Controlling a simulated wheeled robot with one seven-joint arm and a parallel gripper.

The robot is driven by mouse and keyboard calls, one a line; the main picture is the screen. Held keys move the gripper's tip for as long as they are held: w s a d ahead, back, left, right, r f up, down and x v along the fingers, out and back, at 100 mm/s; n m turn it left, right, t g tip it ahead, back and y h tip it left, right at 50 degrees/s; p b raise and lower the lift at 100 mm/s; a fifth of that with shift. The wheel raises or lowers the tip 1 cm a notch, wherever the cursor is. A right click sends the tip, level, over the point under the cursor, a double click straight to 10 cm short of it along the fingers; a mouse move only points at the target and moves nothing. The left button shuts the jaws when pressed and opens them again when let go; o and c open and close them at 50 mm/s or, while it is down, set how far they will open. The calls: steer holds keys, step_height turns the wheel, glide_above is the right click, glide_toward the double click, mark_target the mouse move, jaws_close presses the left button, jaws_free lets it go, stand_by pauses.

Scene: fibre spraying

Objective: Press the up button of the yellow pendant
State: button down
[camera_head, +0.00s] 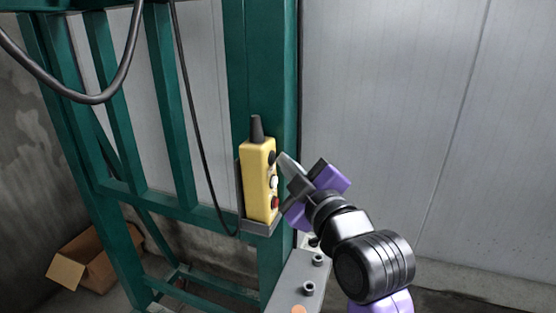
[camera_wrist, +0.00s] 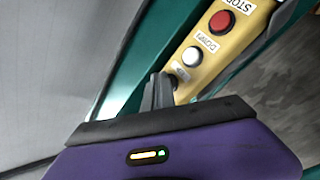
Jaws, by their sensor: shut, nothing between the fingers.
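The yellow pendant (camera_head: 259,185) hangs upright in a holder on the green post, with a black top button (camera_head: 272,158), a white button and a red button down its face. My gripper (camera_head: 284,160) is shut and empty, its tips at the right of the top button. In the wrist view, the pendant (camera_wrist: 239,45) lies slanted with its red STOP button (camera_wrist: 222,21) and white DOWN button (camera_wrist: 192,56). The fingertips (camera_wrist: 160,80) are at the up-button end, partly hiding the dark up button. I cannot tell whether they touch it.
The green steel frame (camera_head: 248,60) stands behind and left of the pendant, and a dark cable (camera_head: 190,110) hangs beside it. An open cardboard box (camera_head: 90,262) is on the floor at left. Bare wall panels are at right.

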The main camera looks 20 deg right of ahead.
steer(key=shift+s+d, duration=0.1)
stand_by(0.3)
steer(key=shift+s+d, duration=0.55)
steer(key=shift+d, duration=0.15)
steer(key=shift+s+d, duration=0.75)
steer(key=shift+d, duration=0.3)
steer(key=shift+s+d, duration=0.7)
steer(key=shift+d, duration=0.3)
